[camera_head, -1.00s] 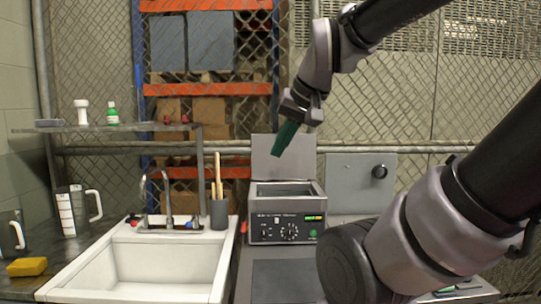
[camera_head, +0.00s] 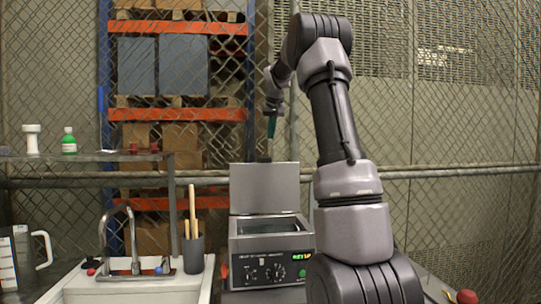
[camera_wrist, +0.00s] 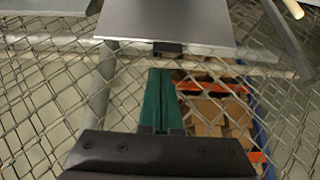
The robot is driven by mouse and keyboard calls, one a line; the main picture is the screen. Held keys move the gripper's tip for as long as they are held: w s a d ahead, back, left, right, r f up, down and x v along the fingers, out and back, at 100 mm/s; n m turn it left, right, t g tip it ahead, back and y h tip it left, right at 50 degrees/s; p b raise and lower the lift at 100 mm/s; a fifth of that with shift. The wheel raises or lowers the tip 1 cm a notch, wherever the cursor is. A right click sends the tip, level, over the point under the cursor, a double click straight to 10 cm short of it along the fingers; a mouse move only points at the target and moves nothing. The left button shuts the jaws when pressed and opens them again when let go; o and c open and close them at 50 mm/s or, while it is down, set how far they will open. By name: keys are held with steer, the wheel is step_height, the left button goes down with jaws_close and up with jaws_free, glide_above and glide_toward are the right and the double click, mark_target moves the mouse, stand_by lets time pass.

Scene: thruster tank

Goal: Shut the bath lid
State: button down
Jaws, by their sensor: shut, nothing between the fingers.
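The bath (camera_head: 270,250) is a grey metal box with a control panel on its front, standing right of the sink. Its lid (camera_head: 264,188) stands upright at the back, and the bath's top is open. In the wrist view the lid (camera_wrist: 180,20) is a grey plate at the top, with a small dark tab (camera_wrist: 168,47) at its edge. My gripper (camera_head: 271,128) is behind and above the lid's top edge, pointing down. Its green fingers (camera_wrist: 160,100) are shut and empty, with their tips just short of the tab in the wrist picture. I cannot tell whether they touch.
A white sink (camera_head: 140,288) with a tap (camera_head: 133,240) is at the left. A grey cup with wooden sticks (camera_head: 193,252) stands between sink and bath. A shelf (camera_head: 90,157) holds small bottles. A wire fence (camera_head: 440,120) stands behind.

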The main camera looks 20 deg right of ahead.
steer(key=x, duration=0.3)
steer(key=d+x, duration=0.1)
steer(key=x, duration=0.7)
steer(key=shift+w+d+r, duration=0.1)
steer(key=shift+w+d, duration=0.05)
steer(key=shift+w, duration=0.3)
